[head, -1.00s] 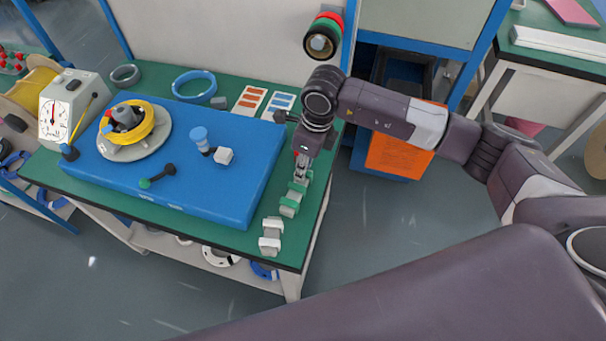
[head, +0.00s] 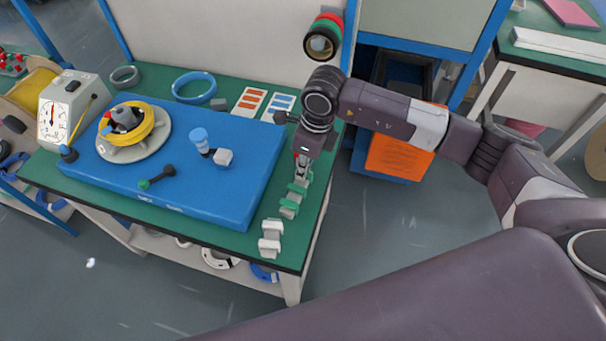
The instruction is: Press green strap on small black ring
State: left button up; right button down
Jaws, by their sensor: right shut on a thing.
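The green strap (head: 290,206) is at the right edge of the green-topped table, upright or tilted; I cannot tell which. My right gripper (head: 301,178) points down from above and is shut on its upper part. The fingers hide some of the strap, and I cannot tell whether it still touches the table. A small dark ring (head: 124,74) lies at the back left of the table, well apart from the gripper; its colour looks dark grey to black. My left gripper is not in view.
White clips (head: 270,238) stand in front of the strap at the table edge. A blue board (head: 228,193) fills the table middle, bearing a yellow cable coil (head: 150,130) and small fittings. A blue ring (head: 194,84) and a dial gauge (head: 58,113) are behind and left.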

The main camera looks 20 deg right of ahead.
notch_tip(320, 180, up, 8)
jog(key=p, duration=0.4)
dwell(0.5)
